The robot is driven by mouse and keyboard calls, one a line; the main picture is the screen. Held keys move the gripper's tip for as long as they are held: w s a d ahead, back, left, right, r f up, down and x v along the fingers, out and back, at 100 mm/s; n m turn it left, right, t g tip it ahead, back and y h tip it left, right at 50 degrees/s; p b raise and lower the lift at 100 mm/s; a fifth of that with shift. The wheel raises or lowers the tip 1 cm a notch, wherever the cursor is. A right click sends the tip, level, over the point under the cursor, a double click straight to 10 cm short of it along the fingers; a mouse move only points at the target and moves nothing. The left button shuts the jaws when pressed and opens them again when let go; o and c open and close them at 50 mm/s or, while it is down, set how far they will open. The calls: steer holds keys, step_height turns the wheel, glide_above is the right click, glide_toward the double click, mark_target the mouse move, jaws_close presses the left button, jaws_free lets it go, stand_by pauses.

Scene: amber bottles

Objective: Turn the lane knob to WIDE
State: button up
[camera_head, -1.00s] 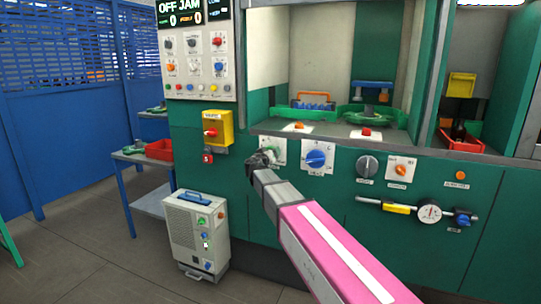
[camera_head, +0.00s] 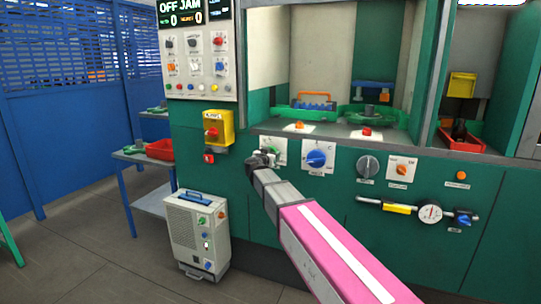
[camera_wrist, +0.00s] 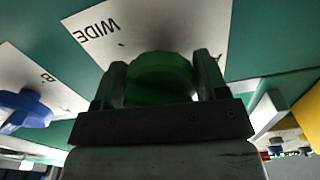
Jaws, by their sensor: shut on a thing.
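The lane knob is a green round knob (camera_wrist: 160,76) on a white plate on the green machine front. The word WIDE (camera_wrist: 96,30) is printed on that plate and reads upside down in the wrist view. My gripper (camera_wrist: 160,85) is shut on the knob, one dark finger on each side. In the head view my gripper (camera_head: 262,158) is at the plate (camera_head: 280,148) and covers part of it; a bit of green shows beside it. The knob's pointer and exact setting cannot be made out.
A blue knob (camera_head: 317,158) on a white plate is just right of the lane knob. A yellow box with a red knob (camera_head: 212,132) is to the left. A grey cabinet (camera_head: 196,235) stands on the floor below left.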

steer(key=shift+f, duration=0.1)
steer(key=o, duration=0.9)
steer(key=shift+s, duration=0.1)
steer(key=v, duration=1)
steer(key=shift+s+a, duration=0.1)
steer(key=shift+s, duration=0.2)
